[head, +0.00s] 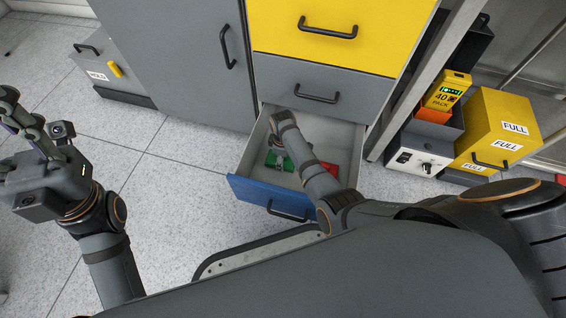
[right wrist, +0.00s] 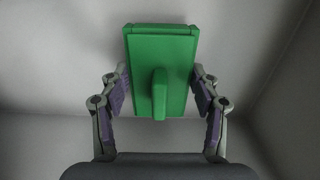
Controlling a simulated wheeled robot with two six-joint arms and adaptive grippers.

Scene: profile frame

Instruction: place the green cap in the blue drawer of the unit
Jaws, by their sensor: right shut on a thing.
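The green cap (right wrist: 160,70) fills the middle of the right wrist view, with a raised rib down its face. My right gripper (right wrist: 161,84) is shut on it, one finger at each side. In the head view, the blue drawer (head: 262,194) of the unit is pulled out, and my right arm reaches down into it. Green (head: 288,164) shows there, partly covered by my arm and hand. Whether the cap touches the drawer floor is unclear. My left gripper (head: 14,112) is at the far left, away from the unit; its finger opening is unclear.
A red piece (head: 330,169) lies in the drawer, right of the green. Above are a shut grey drawer (head: 290,84) and a yellow one (head: 370,40). A yellow box (head: 497,128) marked FULL and a charger (head: 420,150) stand at right.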

